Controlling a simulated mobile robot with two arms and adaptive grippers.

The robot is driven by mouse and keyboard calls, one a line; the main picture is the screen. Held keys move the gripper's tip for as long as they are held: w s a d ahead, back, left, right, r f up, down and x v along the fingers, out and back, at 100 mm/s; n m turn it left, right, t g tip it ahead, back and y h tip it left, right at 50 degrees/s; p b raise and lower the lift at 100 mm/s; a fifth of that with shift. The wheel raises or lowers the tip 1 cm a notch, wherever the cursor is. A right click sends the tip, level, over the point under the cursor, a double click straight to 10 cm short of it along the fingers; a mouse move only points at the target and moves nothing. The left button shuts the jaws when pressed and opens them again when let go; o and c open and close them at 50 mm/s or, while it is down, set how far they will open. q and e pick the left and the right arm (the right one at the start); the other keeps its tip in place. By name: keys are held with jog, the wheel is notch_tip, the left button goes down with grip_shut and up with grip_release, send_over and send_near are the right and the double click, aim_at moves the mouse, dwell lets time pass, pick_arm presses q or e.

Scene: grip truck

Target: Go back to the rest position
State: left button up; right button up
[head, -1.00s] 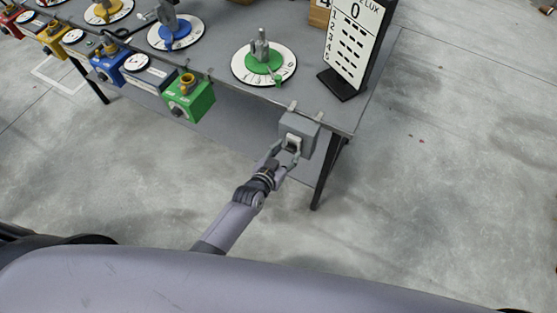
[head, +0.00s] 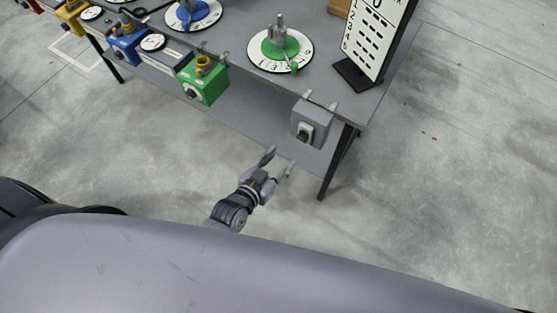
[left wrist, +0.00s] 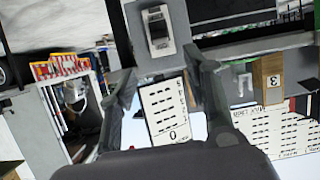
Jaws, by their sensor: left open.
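My left gripper (head: 277,164) is open and empty in the head view, in front of and below the table's front edge. Its two fingers are spread apart. A grey box with a switch (head: 312,121) hangs at the table's front edge, a short way beyond the fingertips and not touched by them. In the left wrist view the same switch box (left wrist: 153,36) shows upper middle, between and beyond the open fingers (left wrist: 165,82). My right gripper is in neither view.
The grey table (head: 240,97) carries a green dial (head: 281,50), a blue dial (head: 193,14) and a black-and-white score board (head: 377,40). Green (head: 203,81) and blue (head: 128,46) boxes hang along its front edge. A table leg (head: 338,162) stands right of my gripper. The floor at right (head: 460,190) is clear.

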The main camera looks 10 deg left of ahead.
pick_arm(q)
jog(key=s+a+f+g+y, duration=0.1)
jog(key=s+a+f+g, duration=0.1)
jog(key=s+f, duration=0.5)
jog(key=s+a+f+g+y+b, duration=0.1)
jog(key=s+a+f+g, duration=0.15)
jog(key=f, duration=0.75)
jog(key=s+a+f+g, duration=0.2)
jog(key=s+f, duration=0.3)
jog(key=f, duration=0.4)
jog(key=s+a+f+g, duration=0.2)
jog(key=s+f, duration=0.1)
jog(key=s, duration=0.3)
jog(key=s+a+f+g+y+b, duration=0.1)
jog(key=s+a+f, duration=0.2)
jog(key=s, duration=0.4)
jog(key=s+a+f+n+g+y, duration=0.1)
jog(key=s+a+f+g, duration=0.1)
jog(key=s+f, duration=0.3)
jog(key=shift+s+a+g, duration=0.15)
jog(key=shift+s+g, duration=0.2)
jog(key=shift+s, duration=0.75)
